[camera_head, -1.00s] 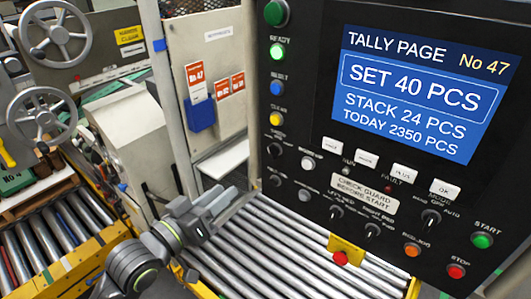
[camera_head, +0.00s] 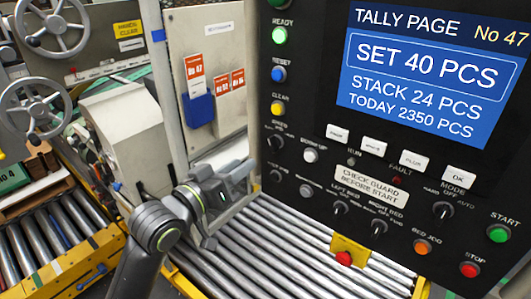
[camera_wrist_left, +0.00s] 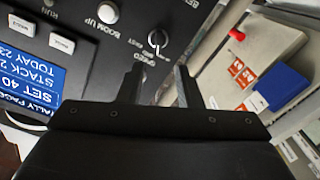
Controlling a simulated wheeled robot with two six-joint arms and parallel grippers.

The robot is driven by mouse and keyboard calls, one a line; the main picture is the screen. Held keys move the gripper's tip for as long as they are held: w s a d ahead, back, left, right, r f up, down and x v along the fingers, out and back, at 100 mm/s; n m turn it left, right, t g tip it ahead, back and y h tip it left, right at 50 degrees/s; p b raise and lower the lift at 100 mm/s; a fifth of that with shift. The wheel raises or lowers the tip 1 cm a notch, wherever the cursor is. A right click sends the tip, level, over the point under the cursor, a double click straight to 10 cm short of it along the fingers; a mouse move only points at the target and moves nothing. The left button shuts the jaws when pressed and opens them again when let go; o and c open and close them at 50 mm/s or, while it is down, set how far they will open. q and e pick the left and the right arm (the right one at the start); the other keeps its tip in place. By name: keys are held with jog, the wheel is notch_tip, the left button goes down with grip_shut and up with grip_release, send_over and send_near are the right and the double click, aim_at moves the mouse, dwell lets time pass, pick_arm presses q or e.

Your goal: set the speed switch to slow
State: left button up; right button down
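The speed switch (camera_head: 276,141) is a small black knob with a pale mark, at the left edge of the black control panel (camera_head: 310,185). I cannot tell its setting for certain. It also shows in the left wrist view (camera_wrist_left: 157,38), beyond the fingertips. My left gripper (camera_head: 243,172) is left of and below the switch, near the panel's edge. In the left wrist view the left gripper (camera_wrist_left: 158,82) is open, its two fingers apart with nothing between them. It appears clear of the switch. My right gripper is not in view.
A white boom-up button (camera_head: 311,155) sits right of the switch. Other knobs, such as the left bed knob (camera_head: 339,208), are lower. A blue-lit display (camera_head: 430,70) is above. Rollers (camera_head: 290,250) lie below. A grey cabinet (camera_head: 215,75) with a blue holder (camera_head: 198,110) stands left.

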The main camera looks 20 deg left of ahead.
aim_at(270, 145)
pick_arm(q)
jog(key=p+x, duration=0.1)
jog(key=x, duration=0.8)
jog(key=shift+w+d, duration=0.15)
jog(key=shift+d, duration=0.05)
grip_shut()
